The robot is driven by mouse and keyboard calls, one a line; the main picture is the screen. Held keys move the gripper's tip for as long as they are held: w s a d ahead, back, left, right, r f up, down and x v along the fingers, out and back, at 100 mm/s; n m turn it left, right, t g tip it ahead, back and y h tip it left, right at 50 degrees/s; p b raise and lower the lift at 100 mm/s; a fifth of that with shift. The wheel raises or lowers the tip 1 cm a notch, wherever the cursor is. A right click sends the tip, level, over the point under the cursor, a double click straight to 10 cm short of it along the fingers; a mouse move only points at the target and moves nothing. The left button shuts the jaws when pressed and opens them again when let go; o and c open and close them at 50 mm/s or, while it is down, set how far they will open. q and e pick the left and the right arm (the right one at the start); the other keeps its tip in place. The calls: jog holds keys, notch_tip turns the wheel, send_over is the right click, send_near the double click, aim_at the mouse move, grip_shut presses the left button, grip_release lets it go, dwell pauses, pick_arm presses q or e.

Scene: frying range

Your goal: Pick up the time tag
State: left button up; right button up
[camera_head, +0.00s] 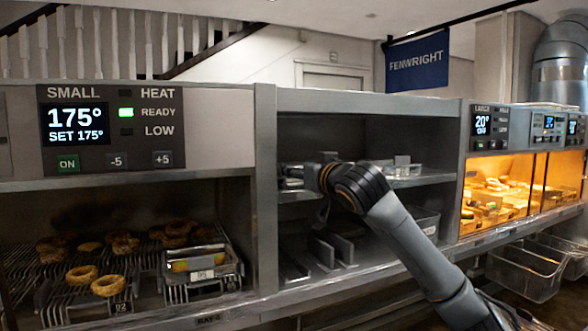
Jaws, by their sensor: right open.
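My right gripper (292,173) reaches in from the right into the upper shelf of the middle bay. It is open, and its fingers point left near the bay's left side. The fingers are small and dark here, and I cannot make out anything between them. I cannot tell a time tag for certain; the gripper and wrist hide part of the shelf (436,178). My left gripper is not in view.
Left of the bay, a rack holds browned rings (108,285) and a metal tray (228,276) with a white label. A divider (265,215) separates it from the bay. Small metal trays (403,168) stand on the shelf's right. A lit cabinet (508,190) and wire baskets (524,273) are farther right.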

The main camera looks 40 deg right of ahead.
jog(key=shift+w+d+f, duration=0.1)
jog(key=shift+w+d, duration=0.1)
jog(key=shift+w, duration=0.45)
jog(key=shift+s, duration=0.1)
jog(key=c, duration=0.8)
jog(key=shift+r, duration=0.65)
notch_tip(320, 180, up, 2)
jog(key=shift+r, duration=0.1)
jog(key=s+r+b, duration=0.1)
jog(key=s+r, duration=0.2)
jog(key=s, duration=0.1)
jog(key=s+d+r+b, duration=0.1)
jog(key=s+r, duration=0.2)
jog(key=s, duration=0.2)
jog(key=s+d+r, duration=0.1)
jog(key=s+r, duration=0.2)
jog(key=s, duration=0.2)
jog(key=shift+d+r+b, duration=0.15)
jog(key=shift+r+b, duration=0.2)
jog(key=shift+b, duration=0.05)
jog(key=shift+w, duration=0.1)
